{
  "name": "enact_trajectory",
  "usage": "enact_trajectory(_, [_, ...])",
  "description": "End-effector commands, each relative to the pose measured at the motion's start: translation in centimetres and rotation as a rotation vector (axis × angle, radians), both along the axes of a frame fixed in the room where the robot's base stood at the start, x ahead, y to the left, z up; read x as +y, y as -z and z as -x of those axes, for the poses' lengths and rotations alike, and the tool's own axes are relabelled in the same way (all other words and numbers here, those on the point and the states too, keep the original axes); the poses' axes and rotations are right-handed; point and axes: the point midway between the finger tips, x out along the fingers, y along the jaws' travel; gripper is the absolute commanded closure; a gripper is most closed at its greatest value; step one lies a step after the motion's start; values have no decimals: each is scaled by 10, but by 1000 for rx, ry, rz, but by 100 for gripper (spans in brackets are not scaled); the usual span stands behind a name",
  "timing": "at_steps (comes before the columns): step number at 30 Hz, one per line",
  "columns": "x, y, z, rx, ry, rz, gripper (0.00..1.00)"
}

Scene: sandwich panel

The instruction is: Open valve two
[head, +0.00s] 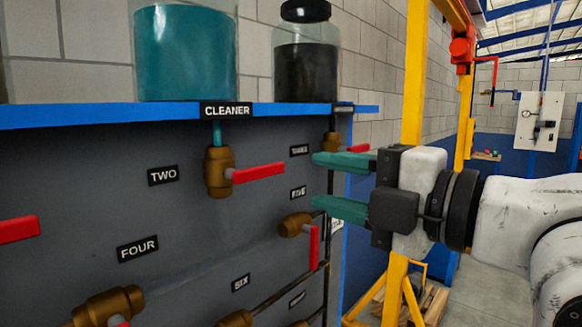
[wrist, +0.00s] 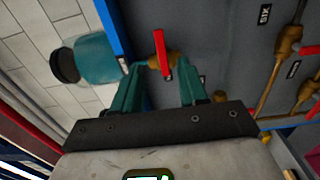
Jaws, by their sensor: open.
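Valve two (head: 219,172) is a brass valve on the dark panel under the blue shelf, beside the TWO label (head: 163,176). Its red handle (head: 259,173) sticks out horizontally to the right. My gripper (head: 313,181) is open and empty, right of the handle's free end and apart from it in the head view, with one teal finger above the other. In the wrist view, a red handle (wrist: 162,52) on a brass valve shows between and beyond the fingertips (wrist: 160,78). It appears to be valve two; the depth gap is hard to judge.
Valve five (head: 293,225), its red handle hanging down, sits below my gripper. Valve three (head: 330,141) is partly seen behind the upper finger. Valve four (head: 108,304) is lower left. A teal cleaner jar (head: 186,50) and a dark jar (head: 306,70) stand on the shelf (head: 60,115).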

Motion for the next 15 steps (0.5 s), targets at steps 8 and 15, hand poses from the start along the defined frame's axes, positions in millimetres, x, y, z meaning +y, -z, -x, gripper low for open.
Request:
enact_trajectory(8, [34, -1, -25, 6, -3, 0, 57])
enact_trajectory(15, [66, -1, -50, 6, 0, 0, 57])
